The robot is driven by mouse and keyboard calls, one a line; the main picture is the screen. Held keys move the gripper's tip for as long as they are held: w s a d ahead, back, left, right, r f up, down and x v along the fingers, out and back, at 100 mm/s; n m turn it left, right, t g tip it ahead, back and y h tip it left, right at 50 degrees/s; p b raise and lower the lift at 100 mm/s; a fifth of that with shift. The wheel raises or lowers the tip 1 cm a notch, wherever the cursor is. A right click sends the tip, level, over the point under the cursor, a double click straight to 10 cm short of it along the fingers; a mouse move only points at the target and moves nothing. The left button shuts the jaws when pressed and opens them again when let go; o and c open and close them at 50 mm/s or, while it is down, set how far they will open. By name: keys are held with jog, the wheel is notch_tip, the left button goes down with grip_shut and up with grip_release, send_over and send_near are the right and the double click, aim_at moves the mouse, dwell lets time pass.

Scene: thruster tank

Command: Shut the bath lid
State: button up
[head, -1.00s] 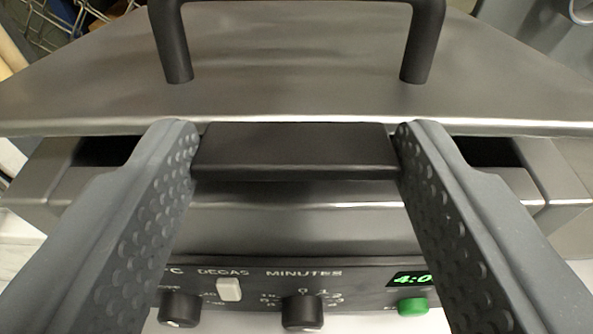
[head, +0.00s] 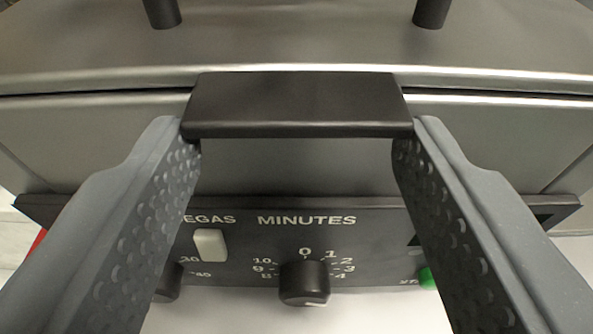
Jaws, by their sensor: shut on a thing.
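The bath lid (head: 300,45) is a grey metal sheet across the top of the head view, with the two feet of its dark handle at the upper edge. A black tab (head: 297,103) sticks out from the lid's front edge. My gripper (head: 298,135) is shut on this tab, one finger at each end of it. The lid's edge lies close above the metal bath body (head: 500,130), with only a thin dark line between them. I cannot tell whether it rests fully on the rim.
The front control panel (head: 360,260) lies below the tab, between my fingers. It carries a MINUTES knob (head: 304,282), a white switch (head: 210,245), a second knob (head: 167,284) and a green button (head: 427,278), partly hidden by my right finger. A pale surface lies below.

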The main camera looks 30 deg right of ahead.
jog(key=o, duration=1.4)
jog(key=shift+w+d+f, duration=0.1)
jog(key=shift+w+f, duration=0.05)
jog(key=shift+f, duration=0.2)
jog(key=shift+r, duration=0.1)
jog(key=shift+r, duration=0.1)
jog(key=b+v, duration=0.1)
jog(key=v, duration=1.3)
jog(key=shift+w, duration=0.1)
